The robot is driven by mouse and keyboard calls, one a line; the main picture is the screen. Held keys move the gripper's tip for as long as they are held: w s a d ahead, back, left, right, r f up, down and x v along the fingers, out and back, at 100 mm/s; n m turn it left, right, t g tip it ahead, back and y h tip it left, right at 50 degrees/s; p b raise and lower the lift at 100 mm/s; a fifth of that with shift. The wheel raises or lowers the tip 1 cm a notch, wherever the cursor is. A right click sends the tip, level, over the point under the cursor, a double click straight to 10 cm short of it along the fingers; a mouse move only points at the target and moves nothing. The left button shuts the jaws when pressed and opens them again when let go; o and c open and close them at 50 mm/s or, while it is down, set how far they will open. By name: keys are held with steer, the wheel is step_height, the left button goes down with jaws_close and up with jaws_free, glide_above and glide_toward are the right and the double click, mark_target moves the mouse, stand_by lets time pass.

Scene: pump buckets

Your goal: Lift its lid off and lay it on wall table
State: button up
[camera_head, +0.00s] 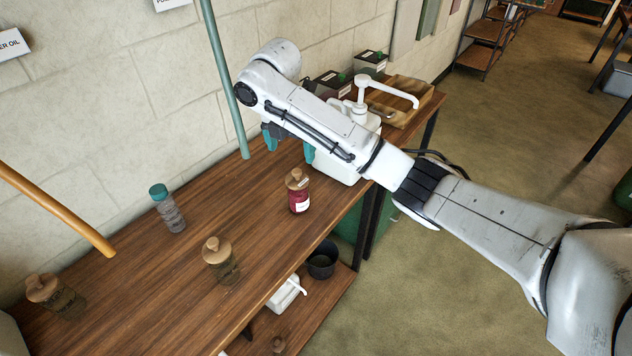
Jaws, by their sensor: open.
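The wooden wall table (150,290) runs along the pale block wall. A dark red jar (299,203) with a white label stands on it near the front edge, its wooden knobbed lid (297,180) on top. A clear jar (225,272) and a far-left jar (68,303) also wear wooden lids. The picture does not show which lid is meant. My gripper (290,146) is open above the table, behind the red jar, its teal fingertips apart. Nothing shows between them. My arm hides part of the table behind.
A white pump container (340,168) stands right of my gripper, partly behind my arm. A teal-capped bottle (167,211) stands left. Dark boxes (371,65) and a wooden tray (412,97) sit farther back. A lower shelf holds a black bucket (321,262). Table surface between the jars is clear.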

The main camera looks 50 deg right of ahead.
mark_target(296, 171)
steer(key=f, duration=0.3)
steer(key=d+f+p, duration=0.1)
steer(key=f, duration=0.6)
steer(key=shift+d+f, duration=0.25)
steer(key=shift+c, duration=0.3)
steer(key=c, duration=1.1)
